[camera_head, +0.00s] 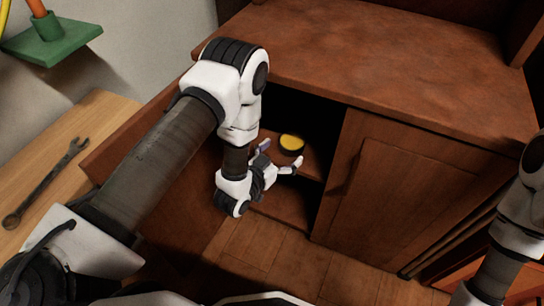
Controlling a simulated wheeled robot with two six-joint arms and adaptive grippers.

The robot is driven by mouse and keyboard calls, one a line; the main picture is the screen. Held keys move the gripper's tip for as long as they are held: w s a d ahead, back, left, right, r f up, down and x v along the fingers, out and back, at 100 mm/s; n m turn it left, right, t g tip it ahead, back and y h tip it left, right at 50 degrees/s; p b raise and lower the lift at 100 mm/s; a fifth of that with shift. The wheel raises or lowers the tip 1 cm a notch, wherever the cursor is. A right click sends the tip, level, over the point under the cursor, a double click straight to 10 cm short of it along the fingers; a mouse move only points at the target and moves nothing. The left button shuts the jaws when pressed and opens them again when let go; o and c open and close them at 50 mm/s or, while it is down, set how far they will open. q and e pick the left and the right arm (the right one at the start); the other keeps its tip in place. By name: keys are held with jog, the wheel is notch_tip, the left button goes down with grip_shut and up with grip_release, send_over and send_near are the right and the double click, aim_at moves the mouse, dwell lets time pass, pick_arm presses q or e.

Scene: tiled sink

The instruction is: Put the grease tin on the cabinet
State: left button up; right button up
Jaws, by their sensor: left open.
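The grease tin (291,143) is a small round tin with a yellow top and dark side. It sits on a shelf inside the open wooden cabinet (400,75). My left gripper (281,158) is open at the cabinet opening, with its fingers just in front of and beside the tin. I cannot tell whether a finger touches the tin. The cabinet's broad top is bare where it shows. My right arm shows at the right edge, but its gripper is out of view.
The cabinet's right door (400,195) is shut; the left door (135,145) stands open beneath my left arm. A wrench (45,182) lies on a wooden bench (85,125) at left. A green holder (50,42) is on the wall.

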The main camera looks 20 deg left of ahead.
pick_arm(q)
jog(key=s+a+f+n+g+y, duration=0.1)
jog(key=s+g, duration=0.4)
jog(key=s, duration=0.5)
jog(key=s+a+f+n+g+y+p, duration=0.1)
jog(key=s+a+f+g, duration=0.2)
jog(key=s, duration=0.7)
jog(key=s+a+f+n+g+y, duration=0.1)
jog(key=s+a+f+g, duration=0.1)
jog(key=s+f+g, duration=0.4)
jog(key=s+g, duration=0.1)
jog(key=s, duration=0.3)
jog(key=shift+s+a+g+y+p, duration=0.15)
jog(key=shift+s+g+y+p, duration=0.15)
jog(key=shift+s+g+p, duration=0.1)
